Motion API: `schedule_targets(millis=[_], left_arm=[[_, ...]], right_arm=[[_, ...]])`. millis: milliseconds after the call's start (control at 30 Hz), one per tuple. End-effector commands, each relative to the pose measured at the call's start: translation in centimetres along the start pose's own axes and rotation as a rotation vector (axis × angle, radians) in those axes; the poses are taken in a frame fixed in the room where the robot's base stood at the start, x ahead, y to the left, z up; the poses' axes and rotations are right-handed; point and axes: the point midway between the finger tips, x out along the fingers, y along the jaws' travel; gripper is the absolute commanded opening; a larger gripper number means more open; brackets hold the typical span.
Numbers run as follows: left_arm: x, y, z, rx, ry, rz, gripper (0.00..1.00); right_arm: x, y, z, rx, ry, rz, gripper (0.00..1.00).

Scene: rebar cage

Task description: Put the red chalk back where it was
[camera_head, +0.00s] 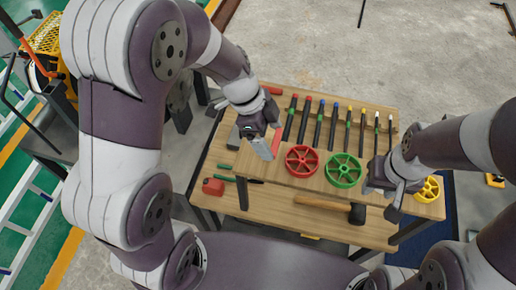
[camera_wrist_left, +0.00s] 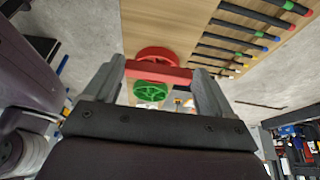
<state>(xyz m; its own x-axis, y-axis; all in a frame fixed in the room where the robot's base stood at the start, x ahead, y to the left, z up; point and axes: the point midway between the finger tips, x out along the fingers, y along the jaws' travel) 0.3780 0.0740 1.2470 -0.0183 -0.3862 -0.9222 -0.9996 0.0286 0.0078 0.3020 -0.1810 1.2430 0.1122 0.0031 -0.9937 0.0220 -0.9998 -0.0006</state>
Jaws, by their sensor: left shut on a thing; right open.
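My left gripper (camera_head: 262,147) is above the left part of the wooden table (camera_head: 282,188). It is shut on the red chalk (camera_head: 277,139), which shows as a red bar beside the fingers. In the left wrist view the red chalk (camera_wrist_left: 158,72) lies crosswise between the two fingertips (camera_wrist_left: 160,85). My right gripper (camera_head: 383,187) is open and empty near the right side of the table, between the green and yellow wheels. I cannot tell which spot the chalk came from.
A red wheel (camera_head: 302,160), a green wheel (camera_head: 342,170) and a yellow wheel (camera_head: 429,189) are on the table. A mallet (camera_head: 330,205) lies in front. A red item (camera_head: 213,187) sits at the left.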

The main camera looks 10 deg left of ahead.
Motion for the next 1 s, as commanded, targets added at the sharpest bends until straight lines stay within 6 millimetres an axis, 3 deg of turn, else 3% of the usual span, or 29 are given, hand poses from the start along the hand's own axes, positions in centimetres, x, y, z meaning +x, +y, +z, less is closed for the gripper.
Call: schedule_targets(millis=[33, 133, 267, 433, 900, 933, 967, 1000], left_arm=[[0.5, -0.3, 1.6, -0.006, 0.0, 0.0, 0.6], [0.6, -0.7, 3.5, -0.003, 0.0, 0.001, 0.6], [1.0, -0.8, 4.6, 0.001, 0.001, 0.001, 0.6], [4.0, -0.8, 5.8, 0.002, 0.001, 0.004, 0.6], [4.8, -0.9, 6.1, 0.004, 0.001, 0.001, 0.6], [4.8, -0.9, 6.1, 0.004, 0.0, 0.001, 0.87], [4.7, -0.8, 6.1, 0.004, 0.001, 0.002, 0.97], [4.6, -0.8, 6.0, 0.004, 0.001, 0.002, 1.0]], right_arm=[[0.5, 0.0, 0.1, 0.0, 0.0, 0.0, 0.41], [0.7, 0.0, 0.1, 0.0, 0.0, 0.0, 0.41], [1.0, 0.0, 0.1, 0.0, 0.0, 0.0, 0.41], [2.6, 0.0, 0.3, 0.0, 0.0, 0.0, 0.41], [3.2, 0.0, 0.4, 0.0, 0.0, 0.0, 0.41], [3.1, 0.0, 0.4, 0.0, 0.0, 0.0, 0.41], [3.0, 0.0, 0.4, 0.0, 0.0, 0.0, 0.41], [3.0, 0.0, 0.4, 0.0, 0.0, 0.0, 0.41]])
